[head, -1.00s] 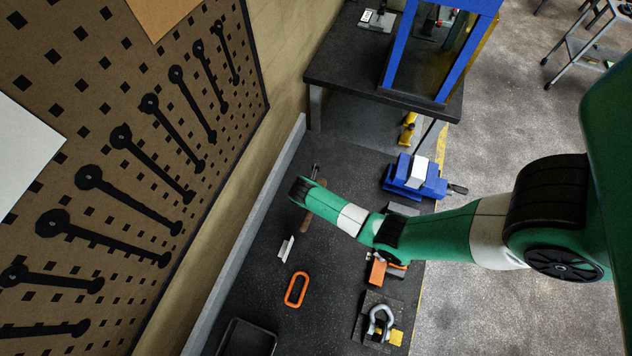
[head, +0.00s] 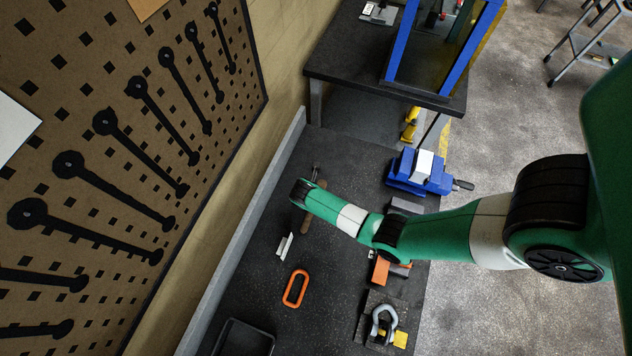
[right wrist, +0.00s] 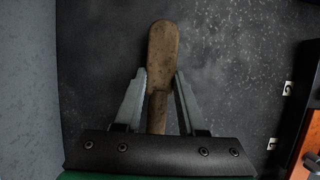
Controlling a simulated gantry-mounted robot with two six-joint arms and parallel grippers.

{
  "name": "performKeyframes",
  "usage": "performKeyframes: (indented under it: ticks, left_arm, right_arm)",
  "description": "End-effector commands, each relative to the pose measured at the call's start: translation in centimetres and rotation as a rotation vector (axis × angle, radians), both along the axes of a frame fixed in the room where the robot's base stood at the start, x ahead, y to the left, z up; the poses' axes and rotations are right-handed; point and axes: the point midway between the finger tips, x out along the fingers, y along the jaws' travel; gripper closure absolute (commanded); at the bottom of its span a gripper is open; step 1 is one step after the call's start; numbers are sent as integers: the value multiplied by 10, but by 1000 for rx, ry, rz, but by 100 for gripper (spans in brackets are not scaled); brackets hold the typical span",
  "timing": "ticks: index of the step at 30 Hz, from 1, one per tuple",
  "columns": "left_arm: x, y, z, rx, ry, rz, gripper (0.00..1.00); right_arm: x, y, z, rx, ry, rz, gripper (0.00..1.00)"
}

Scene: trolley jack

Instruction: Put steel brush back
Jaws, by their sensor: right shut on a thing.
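The steel brush shows its brown wooden handle (right wrist: 163,50) in the right wrist view. In the head view the handle (head: 306,212) sticks out below my right wrist, and a thin grey end shows above it. My right gripper (right wrist: 160,82) is shut on the handle, one finger on each side. The wrist hides most of the brush and the gripper in the head view. I cannot tell whether the brush touches the black surface below. My left gripper is not in view.
On the black bench top lie a light angle piece (head: 284,247), an orange ring (head: 287,295), a dark tray (head: 222,342), a grey shackle (head: 376,318), an orange block (head: 381,268) and a blue vise (head: 408,178). The wall with a pegboard (head: 85,75) borders the left.

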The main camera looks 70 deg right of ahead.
Motion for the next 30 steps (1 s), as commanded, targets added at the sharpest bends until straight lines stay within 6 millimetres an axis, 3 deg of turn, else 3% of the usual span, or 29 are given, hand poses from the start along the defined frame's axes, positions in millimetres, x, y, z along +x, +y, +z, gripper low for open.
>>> performKeyframes:
  ticks: [15,16,21,30]
  left_arm:
    - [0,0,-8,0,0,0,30]
    - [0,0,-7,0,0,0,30]
    - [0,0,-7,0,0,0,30]
    - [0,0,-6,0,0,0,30]
  right_arm:
    - [0,0,-10,-1,-1,0,100]
    - [0,0,-9,-1,-1,0,55]
    - [0,0,-9,0,-1,0,26]
    - [0,1,-8,0,0,0,26]
